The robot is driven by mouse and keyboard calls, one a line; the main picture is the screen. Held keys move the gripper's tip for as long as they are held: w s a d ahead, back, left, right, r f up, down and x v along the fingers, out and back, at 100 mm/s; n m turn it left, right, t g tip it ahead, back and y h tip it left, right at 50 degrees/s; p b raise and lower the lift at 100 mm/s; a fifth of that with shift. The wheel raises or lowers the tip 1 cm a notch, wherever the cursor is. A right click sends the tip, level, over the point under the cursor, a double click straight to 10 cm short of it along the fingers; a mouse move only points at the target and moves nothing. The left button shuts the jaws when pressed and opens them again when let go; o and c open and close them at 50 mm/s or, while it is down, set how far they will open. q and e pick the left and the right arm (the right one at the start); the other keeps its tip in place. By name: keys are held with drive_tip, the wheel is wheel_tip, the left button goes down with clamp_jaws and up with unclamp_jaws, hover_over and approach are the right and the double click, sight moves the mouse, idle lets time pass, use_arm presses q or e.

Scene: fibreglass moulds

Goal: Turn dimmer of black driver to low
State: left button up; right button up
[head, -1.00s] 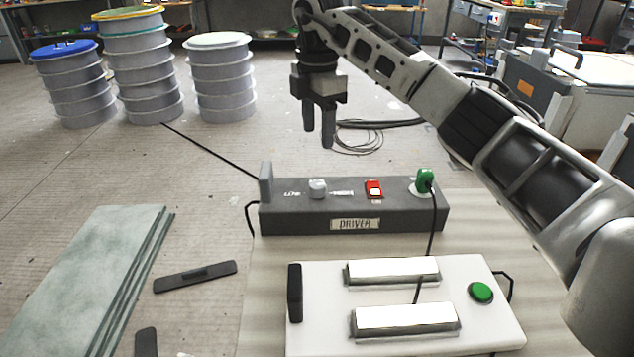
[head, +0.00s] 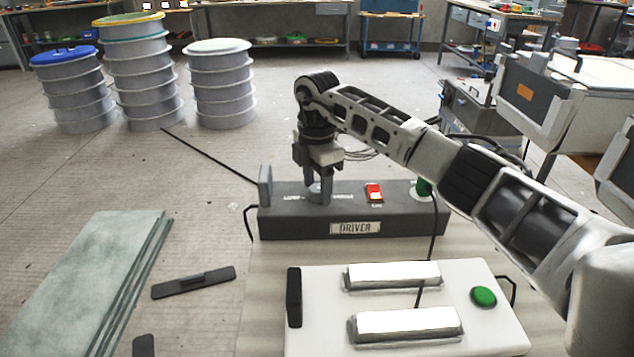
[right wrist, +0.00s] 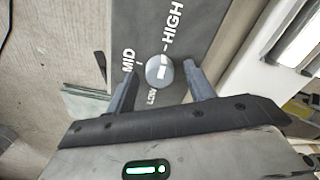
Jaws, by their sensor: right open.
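The black driver (head: 285,225) is a dark box with a "DRIVER" label, lying on the work surface. Its round grey dimmer knob (right wrist: 156,76) shows in the right wrist view, with LOW, MID and HIGH printed around it. A white mark is on the knob; I cannot tell surely which label it points to. My right gripper (head: 319,196) is down at the knob, which its fingers largely hide in the head view. In the right wrist view, the gripper (right wrist: 159,68) is open, with one finger on each side of the knob and gaps visible. My left gripper is out of view.
On the driver, a red switch (head: 374,192) and a green plug (head: 423,187) with a black cable sit right of the knob. A white box (head: 400,345) with a green button (head: 484,296) stands in front. Green-grey sheets (head: 85,280) lie left.

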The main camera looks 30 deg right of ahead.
drive_tip(key=c, duration=1)
drive_tip(key=shift+o, duration=0.2)
